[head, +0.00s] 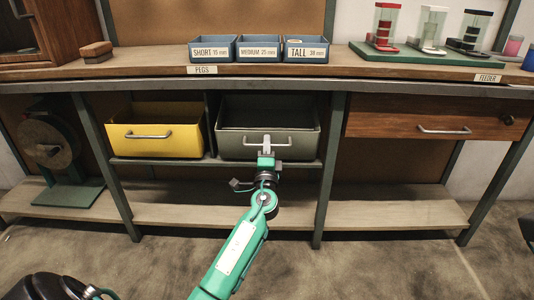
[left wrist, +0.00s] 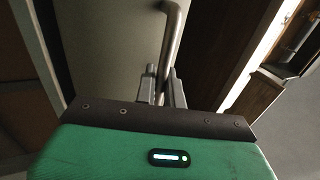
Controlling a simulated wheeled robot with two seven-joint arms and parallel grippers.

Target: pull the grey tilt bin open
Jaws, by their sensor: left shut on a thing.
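The grey tilt bin (head: 230,144) sits under the bench, to the right of the yellow bin, with its front facing me. In the head view its upper edge stands below the frame above, and I cannot tell how far it is tilted. My left gripper (head: 266,152) is at the bin's metal handle (head: 285,139), shut on it. In the left wrist view the gripper's fingers (left wrist: 164,88) close around the lower end of the handle bar (left wrist: 170,40), with the grey bin face (left wrist: 110,50) behind. My right gripper is not in view.
A yellow bin (head: 155,132) hangs left of the grey one. A wooden drawer (head: 400,122) is at the right, a lower shelf (head: 170,208) below. Green bench legs (head: 325,190) stand beside the bins. Peg trays (head: 259,50) and a green feeder base (head: 400,54) stand on the bench.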

